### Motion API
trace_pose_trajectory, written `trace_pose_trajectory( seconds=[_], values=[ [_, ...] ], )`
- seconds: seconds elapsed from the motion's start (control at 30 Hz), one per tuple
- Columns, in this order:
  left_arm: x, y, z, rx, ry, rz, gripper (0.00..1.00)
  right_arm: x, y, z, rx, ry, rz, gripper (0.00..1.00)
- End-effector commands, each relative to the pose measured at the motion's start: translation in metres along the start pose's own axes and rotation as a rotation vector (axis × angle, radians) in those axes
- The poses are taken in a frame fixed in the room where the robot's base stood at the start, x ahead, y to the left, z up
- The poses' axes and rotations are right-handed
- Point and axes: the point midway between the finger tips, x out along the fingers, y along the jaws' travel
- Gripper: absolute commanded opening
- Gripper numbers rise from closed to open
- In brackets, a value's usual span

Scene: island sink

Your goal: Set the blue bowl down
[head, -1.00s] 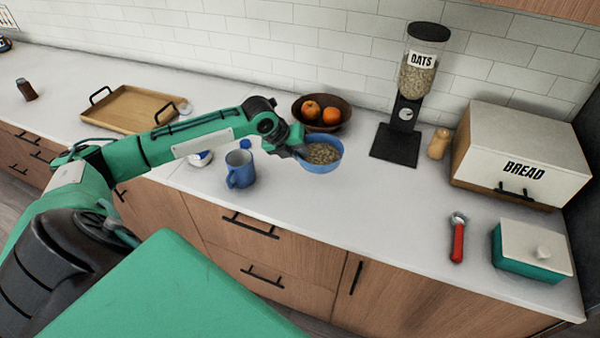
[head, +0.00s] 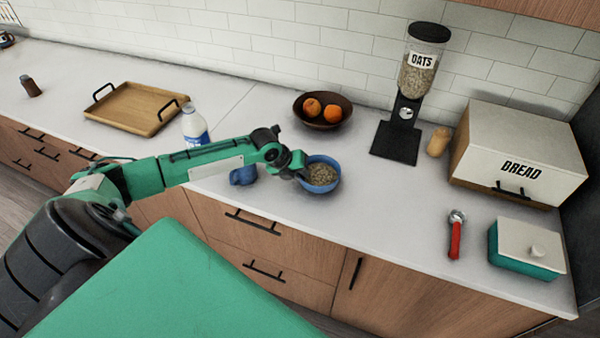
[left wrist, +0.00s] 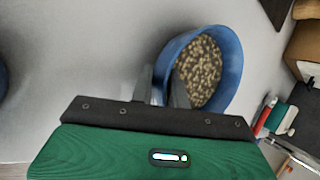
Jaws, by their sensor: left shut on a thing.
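The blue bowl (head: 334,186) is filled with oats and sits low over the white counter, close to its front edge. I cannot tell whether its base touches the counter. My left gripper (head: 301,176) is shut on the bowl's left rim. In the left wrist view the bowl (left wrist: 233,62) looks upright, with the fingers (left wrist: 165,88) at its near rim and one finger inside over the oats. My right gripper is not in view.
A blue mug (head: 243,176) stands left of the bowl, partly behind my arm. A milk bottle (head: 194,127), wooden tray (head: 118,117), fruit bowl (head: 300,108) and oats dispenser (head: 396,140) stand behind. The counter right of the bowl is clear up to a red-handled tool (head: 456,238).

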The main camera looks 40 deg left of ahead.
Motion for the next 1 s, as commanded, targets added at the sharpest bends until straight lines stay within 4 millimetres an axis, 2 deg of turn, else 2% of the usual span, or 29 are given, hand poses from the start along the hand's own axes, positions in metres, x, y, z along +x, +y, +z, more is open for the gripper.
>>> trace_pose_trajectory(
  seconds=[0.03,0.07,0.17,0.57,0.73,1.0],
  values=[
    [0.002,0.001,0.000,0.000,-0.001,-0.001,0.00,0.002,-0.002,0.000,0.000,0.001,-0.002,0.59],
    [0.002,0.001,-0.001,0.000,0.000,0.000,0.20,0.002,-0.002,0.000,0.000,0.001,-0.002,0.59],
    [0.001,0.001,-0.001,0.000,0.000,0.000,0.38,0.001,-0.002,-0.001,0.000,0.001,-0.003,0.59],
    [-0.004,0.000,0.001,0.001,0.000,0.000,0.38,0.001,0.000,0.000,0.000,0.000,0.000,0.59],
    [-0.024,0.001,0.001,0.003,-0.002,0.001,0.38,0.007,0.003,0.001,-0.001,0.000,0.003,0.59],
    [-0.070,0.002,0.001,0.003,-0.002,0.003,0.38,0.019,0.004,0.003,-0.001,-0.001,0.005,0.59]
  ],
)
